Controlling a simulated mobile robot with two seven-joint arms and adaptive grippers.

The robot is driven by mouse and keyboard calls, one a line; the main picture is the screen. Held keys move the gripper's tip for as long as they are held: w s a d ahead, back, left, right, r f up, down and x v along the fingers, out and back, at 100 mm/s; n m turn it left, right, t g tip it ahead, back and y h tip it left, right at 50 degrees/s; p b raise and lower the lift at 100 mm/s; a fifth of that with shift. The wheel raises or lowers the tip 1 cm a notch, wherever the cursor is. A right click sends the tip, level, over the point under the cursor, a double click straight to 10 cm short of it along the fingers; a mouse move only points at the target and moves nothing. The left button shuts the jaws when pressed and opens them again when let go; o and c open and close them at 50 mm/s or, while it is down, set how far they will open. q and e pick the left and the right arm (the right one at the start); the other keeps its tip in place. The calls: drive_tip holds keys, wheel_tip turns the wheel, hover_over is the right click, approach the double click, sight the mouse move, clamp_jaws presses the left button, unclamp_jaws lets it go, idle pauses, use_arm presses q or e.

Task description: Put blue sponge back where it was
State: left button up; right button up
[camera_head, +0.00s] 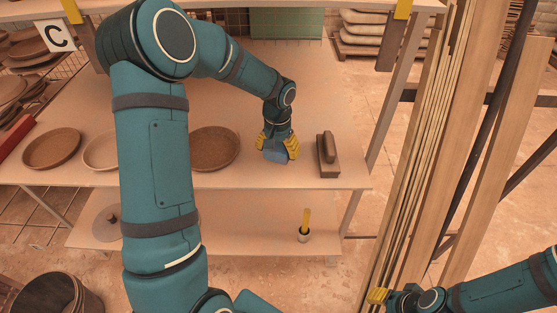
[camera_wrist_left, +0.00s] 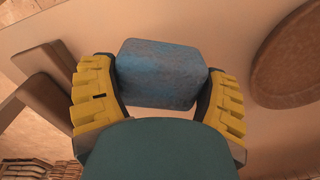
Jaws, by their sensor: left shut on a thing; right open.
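The blue sponge (camera_wrist_left: 158,72) is a worn blue-grey block between the two yellow fingers of my left gripper (camera_head: 277,148), which is shut on it. In the head view the sponge (camera_head: 276,157) shows just below the fingers, over the shelf (camera_head: 260,180), between a brown round dish and a wooden float. I cannot tell whether its underside touches the shelf. My right gripper (camera_head: 379,296) is at the lower right, away from the shelf, and only partly seen; it is open and holds nothing that I can see.
The wooden float (camera_head: 328,156) with a handle lies right of the sponge, near the shelf's right end. The brown dish (camera_head: 214,148) lies to the left, with more dishes (camera_head: 52,148) beyond. A small pot with a yellow handle (camera_head: 304,232) stands below. Timber posts (camera_head: 420,150) rise at right.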

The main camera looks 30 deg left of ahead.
sight(278, 160)
use_arm(q)
wheel_tip(278, 160, down, 4)
drive_tip(key=shift+r+b, duration=0.2)
drive_tip(key=shift+b, duration=0.1)
drive_tip(key=shift+f, duration=0.35)
drive_tip(key=shift+f, duration=0.1)
drive_tip(key=o, duration=0.9)
drive_tip(key=shift+c, duration=0.2)
